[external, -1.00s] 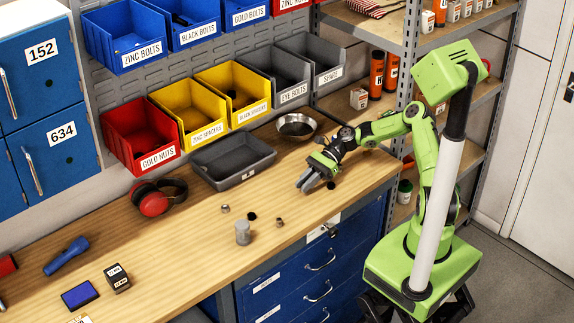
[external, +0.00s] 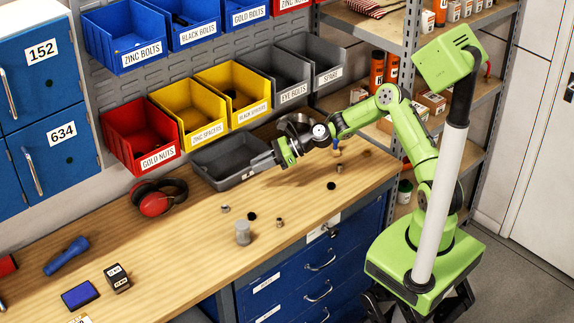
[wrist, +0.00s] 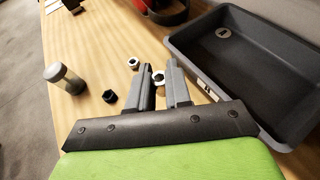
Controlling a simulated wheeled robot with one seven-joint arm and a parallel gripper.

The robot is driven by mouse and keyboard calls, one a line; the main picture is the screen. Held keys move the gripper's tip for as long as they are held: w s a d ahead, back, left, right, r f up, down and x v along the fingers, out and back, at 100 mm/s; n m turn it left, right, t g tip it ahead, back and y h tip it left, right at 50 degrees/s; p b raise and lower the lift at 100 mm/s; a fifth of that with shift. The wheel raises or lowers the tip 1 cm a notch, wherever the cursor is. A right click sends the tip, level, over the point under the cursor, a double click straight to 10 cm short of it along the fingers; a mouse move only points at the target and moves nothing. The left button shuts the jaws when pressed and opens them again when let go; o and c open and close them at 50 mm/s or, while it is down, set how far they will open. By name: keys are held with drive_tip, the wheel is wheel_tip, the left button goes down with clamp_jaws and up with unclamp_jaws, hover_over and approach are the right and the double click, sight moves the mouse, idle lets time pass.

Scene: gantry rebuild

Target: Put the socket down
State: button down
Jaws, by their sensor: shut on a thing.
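My gripper (external: 258,163) is raised over the bench by the right end of the grey tray (external: 203,178). In the wrist view the two dark fingers (wrist: 161,82) are shut on a small silver metal piece, which looks like the socket (wrist: 158,77), near their tips. In the external view the held socket is too small or hidden to make out. The open tray (wrist: 203,82) lies just right of the fingers in the wrist view.
On the bench stand a grey capped jar (external: 243,232), a black nut (external: 252,216) and silver nuts (external: 225,209). Red ear defenders (external: 156,199) lie left of the tray. The bench front is mostly clear. Bins (external: 236,95) hang behind.

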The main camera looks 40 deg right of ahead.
sight(262, 191)
wheel_tip(262, 191, down, 9)
drive_tip(key=shift+r+b, duration=0.1)
drive_tip(key=shift+b, duration=0.45)
drive_tip(key=c, duration=1.1)
unclamp_jaws()
drive_tip(key=shift+o, duration=0.2)
drive_tip(key=shift+r, duration=0.15)
drive_tip(key=p+v, duration=0.1)
drive_tip(key=v, duration=1.1)
drive_tip(key=shift+d, duration=0.1)
drive_tip(key=shift+s+r+n+g, duration=0.25)
drive_tip(key=shift+n+g, duration=0.05)
drive_tip(key=shift+n, duration=0.3)
drive_tip(key=s+d+r+n+h, duration=0.3)
drive_tip(key=s+r+n, duration=0.3)
drive_tip(key=s, duration=0.4)
drive_tip(key=s+d+r+n+h, duration=0.3)
drive_tip(key=s+r+n+h, duration=0.2)
drive_tip(key=s+n, duration=0.4)
drive_tip(key=s+d+r+n+h, duration=0.3)
drive_tip(key=s+r+n, duration=0.4)
drive_tip(key=s, duration=0.4)
drive_tip(key=shift+d+r+n+g+h, duration=0.2)
drive_tip(key=shift+r+n+g+h, duration=0.1)
drive_tip(key=shift+r+h, duration=0.15)
